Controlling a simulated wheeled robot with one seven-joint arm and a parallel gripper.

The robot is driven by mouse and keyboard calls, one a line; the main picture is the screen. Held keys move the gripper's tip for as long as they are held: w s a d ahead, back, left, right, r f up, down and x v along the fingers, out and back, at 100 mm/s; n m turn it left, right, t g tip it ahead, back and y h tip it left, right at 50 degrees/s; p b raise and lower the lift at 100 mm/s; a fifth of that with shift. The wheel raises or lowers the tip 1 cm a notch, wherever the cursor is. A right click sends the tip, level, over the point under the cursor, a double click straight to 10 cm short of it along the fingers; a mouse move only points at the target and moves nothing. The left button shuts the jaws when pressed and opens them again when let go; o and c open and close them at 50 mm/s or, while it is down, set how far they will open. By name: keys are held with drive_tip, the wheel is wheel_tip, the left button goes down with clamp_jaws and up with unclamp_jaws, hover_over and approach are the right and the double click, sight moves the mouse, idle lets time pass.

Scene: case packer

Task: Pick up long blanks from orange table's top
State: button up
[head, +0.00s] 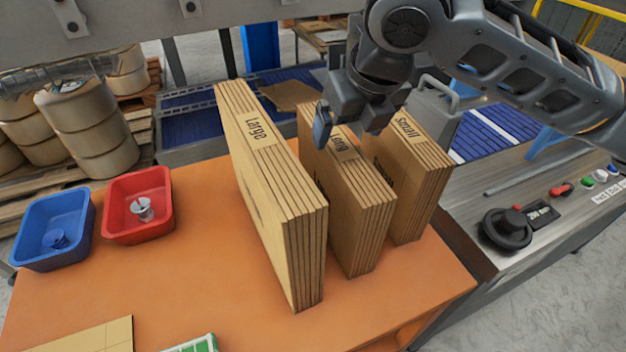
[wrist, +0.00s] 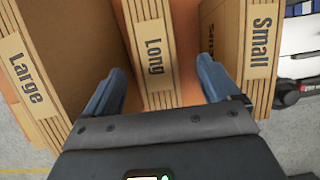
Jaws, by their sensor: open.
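The long blanks (head: 358,205) stand upright as a stack of cardboard sheets on the orange table (head: 190,275), between the large stack and the small stack. Their "Long" label also shows in the wrist view (wrist: 155,58). My gripper (head: 345,122) is over the far end of the long stack. In the wrist view its blue-grey fingers (wrist: 160,88) are open, one on each side of the long stack. There is a gap between each finger and the stack. The finger tips' depth against the stack's top is hard to tell.
The large blanks (head: 270,190) stand left and the small blanks (head: 415,180) right, with narrow gaps to the long stack. A red bin (head: 140,225) and a blue bin (head: 55,245) sit at the table's left. A machine panel (head: 550,215) borders the right.

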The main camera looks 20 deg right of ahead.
sight(339, 143)
drive_tip(key=x, duration=0.7)
drive_tip(key=shift+w+a+f+p, duration=0.1)
drive_tip(key=shift+w+a+p, duration=0.15)
drive_tip(key=shift+a+p, duration=0.05)
drive_tip(key=shift+c, duration=0.2)
clamp_jaws()
idle(0.4)
